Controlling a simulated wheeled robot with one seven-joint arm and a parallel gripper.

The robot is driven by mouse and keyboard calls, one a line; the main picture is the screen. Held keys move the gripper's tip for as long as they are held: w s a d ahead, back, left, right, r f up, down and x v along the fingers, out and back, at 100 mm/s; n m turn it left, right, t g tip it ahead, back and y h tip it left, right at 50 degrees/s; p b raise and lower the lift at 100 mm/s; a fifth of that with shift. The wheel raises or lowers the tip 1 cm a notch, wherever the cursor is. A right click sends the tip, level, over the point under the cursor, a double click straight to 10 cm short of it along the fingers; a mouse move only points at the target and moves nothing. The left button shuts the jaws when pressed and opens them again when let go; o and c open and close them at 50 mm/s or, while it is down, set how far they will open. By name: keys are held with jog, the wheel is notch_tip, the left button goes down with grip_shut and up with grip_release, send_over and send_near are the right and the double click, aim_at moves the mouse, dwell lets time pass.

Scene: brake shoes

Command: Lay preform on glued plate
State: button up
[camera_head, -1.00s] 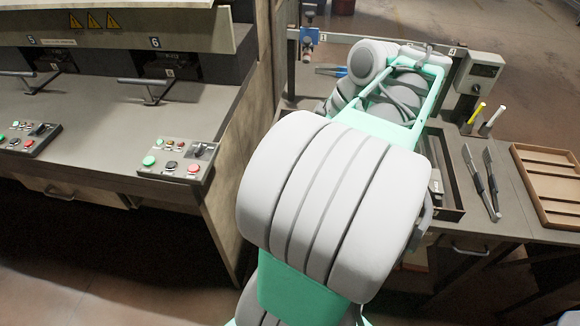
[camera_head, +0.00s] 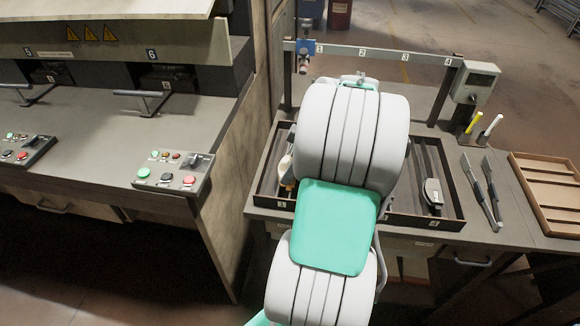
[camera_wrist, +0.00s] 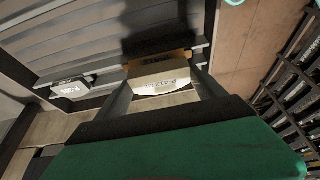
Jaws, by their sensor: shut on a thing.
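In the wrist view, my gripper (camera_wrist: 163,88) is shut on a pale block with brown edges and dark printed marks, which I take to be the preform (camera_wrist: 160,76). It is held between the two fingertips, over or beside a ribbed grey surface. In the head view my arm hides the gripper and the held block. I cannot tell whether either carries glue.
The dark divided tray (camera_head: 453,205) sits on the bench under my arm. To its right are two tools (camera_head: 480,188), two upright markers (camera_head: 480,125) and a wooden slotted tray (camera_head: 550,190). A numbered rail (camera_head: 390,55) spans the back. A press with buttons (camera_head: 172,172) stands left.

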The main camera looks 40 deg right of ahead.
jog(key=shift+f, duration=0.5)
jog(key=shift+f, duration=0.1)
jog(key=o, duration=1.5)
